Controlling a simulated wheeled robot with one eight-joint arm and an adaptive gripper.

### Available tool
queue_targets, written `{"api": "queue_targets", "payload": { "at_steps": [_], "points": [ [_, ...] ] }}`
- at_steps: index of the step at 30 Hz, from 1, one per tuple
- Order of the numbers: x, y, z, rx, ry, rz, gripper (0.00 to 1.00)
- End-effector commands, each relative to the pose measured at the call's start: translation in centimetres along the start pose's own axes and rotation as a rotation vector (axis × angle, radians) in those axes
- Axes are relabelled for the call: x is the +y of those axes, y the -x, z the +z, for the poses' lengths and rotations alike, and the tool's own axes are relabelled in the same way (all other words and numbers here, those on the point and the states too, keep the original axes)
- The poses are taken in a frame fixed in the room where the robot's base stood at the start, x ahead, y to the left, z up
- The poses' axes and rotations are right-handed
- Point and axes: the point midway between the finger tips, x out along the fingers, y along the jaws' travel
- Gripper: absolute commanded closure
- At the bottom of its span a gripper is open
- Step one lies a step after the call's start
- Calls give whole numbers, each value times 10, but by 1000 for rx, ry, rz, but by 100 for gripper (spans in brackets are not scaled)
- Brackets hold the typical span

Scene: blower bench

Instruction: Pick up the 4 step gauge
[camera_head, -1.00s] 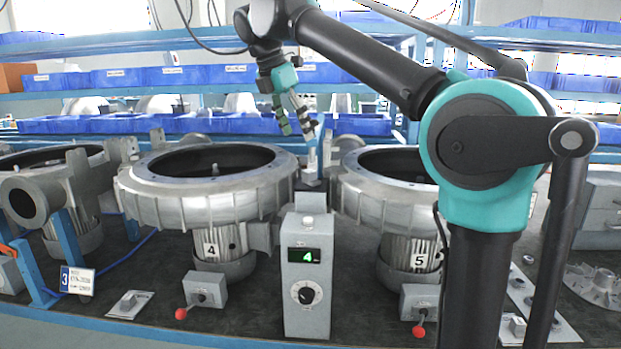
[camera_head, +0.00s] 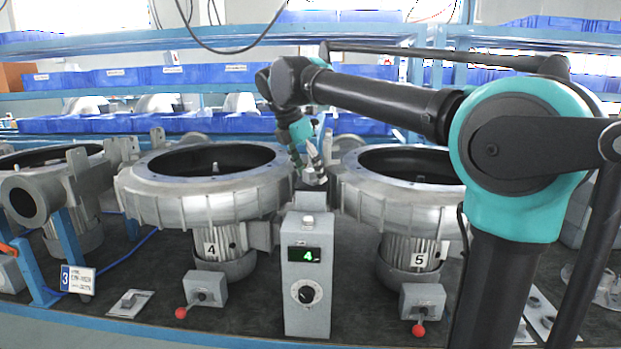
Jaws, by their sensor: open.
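My gripper (camera_head: 309,178) is in the gap between blower 4 (camera_head: 205,200) and blower 5 (camera_head: 400,195), pointing down with its fingers apart. It is just above or at a small dark block behind the grey control box (camera_head: 307,275), whose display shows a green 4. A thin light-blue upright piece (camera_head: 321,125) shows beside the gripper; it may be the step gauge or part of the rack behind, I cannot tell. The gripper hides most of that spot. I cannot make out a step gauge clearly or see anything held.
Red-knobbed switch boxes (camera_head: 205,288) stand before the blowers. A plate marked 3 (camera_head: 77,280) is at the left. Blue bins (camera_head: 200,75) line the rack behind. The blower rims stand close on both sides of my gripper.

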Motion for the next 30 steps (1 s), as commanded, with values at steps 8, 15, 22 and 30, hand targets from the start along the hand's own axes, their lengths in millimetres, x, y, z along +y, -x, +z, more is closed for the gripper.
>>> {"api": "queue_targets", "payload": {
  "at_steps": [8, 15, 22, 30],
  "points": [
    [0, -2, 0, 0, 0, 0, 40],
    [0, -2, 0, 0, 0, 0, 70],
    [0, -1, 0, 0, 0, 0, 97],
    [0, 0, 1, 0, 0, 0, 100]
  ]
}}
